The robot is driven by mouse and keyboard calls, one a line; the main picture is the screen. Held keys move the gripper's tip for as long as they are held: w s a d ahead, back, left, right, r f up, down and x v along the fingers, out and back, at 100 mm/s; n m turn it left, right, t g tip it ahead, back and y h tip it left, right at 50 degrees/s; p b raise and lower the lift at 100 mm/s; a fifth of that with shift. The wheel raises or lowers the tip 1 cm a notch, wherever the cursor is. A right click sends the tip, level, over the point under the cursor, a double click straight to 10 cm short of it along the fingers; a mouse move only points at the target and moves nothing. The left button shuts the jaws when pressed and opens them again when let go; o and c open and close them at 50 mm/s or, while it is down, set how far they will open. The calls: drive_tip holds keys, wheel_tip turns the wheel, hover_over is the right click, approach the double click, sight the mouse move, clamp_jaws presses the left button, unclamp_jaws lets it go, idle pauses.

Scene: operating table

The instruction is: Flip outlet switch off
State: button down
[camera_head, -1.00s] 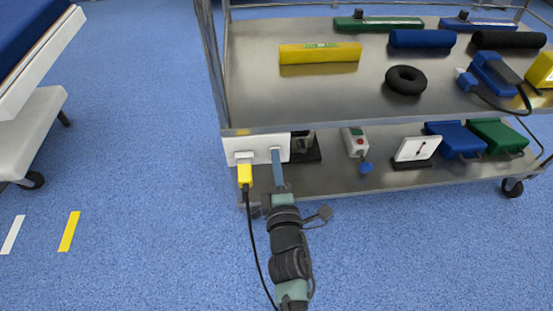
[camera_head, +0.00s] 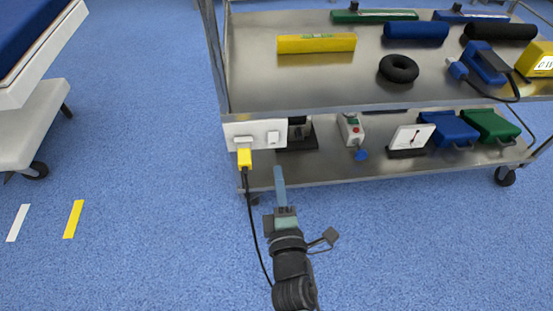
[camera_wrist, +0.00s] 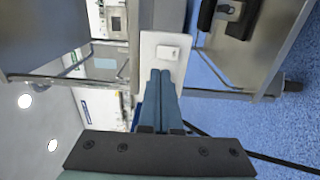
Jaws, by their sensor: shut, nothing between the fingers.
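The white outlet panel (camera_head: 256,127) is fixed to the front left of the metal cart. Its rocker switch (camera_head: 273,138) is on the right half and also shows in the wrist view (camera_wrist: 167,53). A yellow plug (camera_head: 244,159) with a black cord sits in the socket on the left half. My gripper (camera_head: 279,170) is shut and empty, below and in front of the switch, apart from the panel in the head view. In the wrist view its blue fingers (camera_wrist: 161,74) are together and point at the panel just short of the switch. I cannot tell the switch's position.
The cart's upper shelf (camera_head: 330,80) holds a yellow level, a black ring and several rolls. Its lower shelf (camera_head: 330,165) holds several devices. The black cord (camera_head: 252,220) hangs left of my arm.

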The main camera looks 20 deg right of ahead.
drive_tip(key=shift+p+v, duration=0.45)
drive_tip(key=shift+v, duration=1.85)
drive_tip(key=shift+r, duration=0.15)
drive_tip(key=w+a+r+m+t+p, duration=0.1)
drive_tip(key=w+r+m+t+p, duration=0.15)
drive_tip(key=r, duration=1.15)
drive_tip(key=w+a+r+m+t+h+p, duration=0.1)
drive_tip(key=w+r+m+p, duration=0.25)
drive_tip(key=r, duration=0.95)
drive_tip(key=w+a+r+m+t+p, duration=0.1)
drive_tip(key=w+r+m+t+p, duration=0.15)
drive_tip(key=r, duration=1.15)
drive_tip(key=s+a+r+m+t+y+p, duration=0.15)
drive_tip(key=s+a+r, duration=0.25)
drive_tip(key=r, duration=0.7)
drive_tip(key=s+a+r+m+t+y+p, duration=0.1)
drive_tip(key=s+a+r+m+y+p, duration=0.25)
drive_tip(key=r, duration=0.65)
drive_tip(key=s+a+r+m+t+y+p, duration=0.1)
drive_tip(key=s+a+r+t+p, duration=0.3)
drive_tip(key=r, duration=0.7)
wheel_tip(320, 180, up, 37)
drive_tip(key=g+p, duration=0.2)
drive_tip(key=p, duration=3.3)
drive_tip(key=shift+d+f, duration=0.25)
drive_tip(key=shift+d, duration=0.25)
drive_tip(key=shift+s+g, duration=0.15)
drive_tip(key=shift+g, duration=0.1)
